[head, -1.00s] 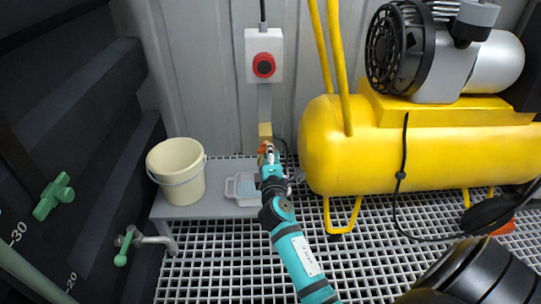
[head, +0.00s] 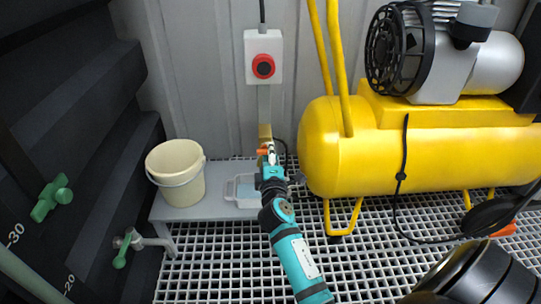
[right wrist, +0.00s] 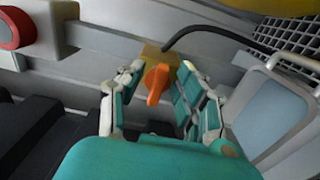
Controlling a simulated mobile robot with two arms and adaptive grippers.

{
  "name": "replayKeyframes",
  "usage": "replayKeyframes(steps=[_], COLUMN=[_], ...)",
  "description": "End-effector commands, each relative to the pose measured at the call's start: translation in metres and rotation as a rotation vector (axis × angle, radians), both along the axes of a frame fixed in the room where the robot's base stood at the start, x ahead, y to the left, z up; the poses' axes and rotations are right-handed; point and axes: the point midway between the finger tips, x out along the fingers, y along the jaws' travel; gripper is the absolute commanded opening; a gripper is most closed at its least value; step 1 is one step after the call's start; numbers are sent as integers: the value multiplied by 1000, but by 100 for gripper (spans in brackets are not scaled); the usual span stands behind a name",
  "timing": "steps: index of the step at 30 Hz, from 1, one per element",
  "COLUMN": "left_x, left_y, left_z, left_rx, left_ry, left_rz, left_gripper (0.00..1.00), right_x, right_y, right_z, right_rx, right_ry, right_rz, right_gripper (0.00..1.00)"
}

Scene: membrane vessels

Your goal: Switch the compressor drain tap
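The drain tap is a brass block (head: 264,131) with an orange handle (head: 263,152), below the red-button box on the back wall. In the right wrist view the orange handle (right wrist: 157,84) stands out from the brass body (right wrist: 158,58). My right gripper (head: 269,157) is at the tap in the head view. In the right wrist view its fingers (right wrist: 158,95) are spread to either side of the handle, with gaps visible on both sides. I cannot see it gripping the handle. My left gripper is not in view.
The yellow compressor tank (head: 420,160) stands close on the right. A grey box with a red button (head: 263,66) is above the tap. A cream bucket (head: 176,172) and a clear tray (head: 246,190) sit on a low grey shelf (head: 208,206). Open grating floor (head: 225,260) lies in front.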

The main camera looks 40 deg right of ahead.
Motion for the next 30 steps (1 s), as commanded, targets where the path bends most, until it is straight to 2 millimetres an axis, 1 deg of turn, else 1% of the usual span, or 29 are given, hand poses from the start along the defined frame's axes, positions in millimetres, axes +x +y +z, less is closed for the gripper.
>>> replayKeyframes(steps=[8,11,18,21,25,30], left_x=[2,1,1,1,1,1], left_y=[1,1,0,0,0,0], left_z=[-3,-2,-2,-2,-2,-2], left_rx=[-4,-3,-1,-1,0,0], left_ry=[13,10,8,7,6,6], left_rz=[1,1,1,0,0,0], left_gripper=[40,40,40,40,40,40], right_x=[-2,-11,-46,-56,-63,-64], right_y=[2,7,28,35,39,39], right_z=[-1,-2,-2,-2,-1,-1], right_rx=[-1,0,1,2,-1,0], right_ry=[3,4,4,3,3,1], right_rz=[1,2,0,0,0,0], right_gripper=[36,36,36,36,36,36])
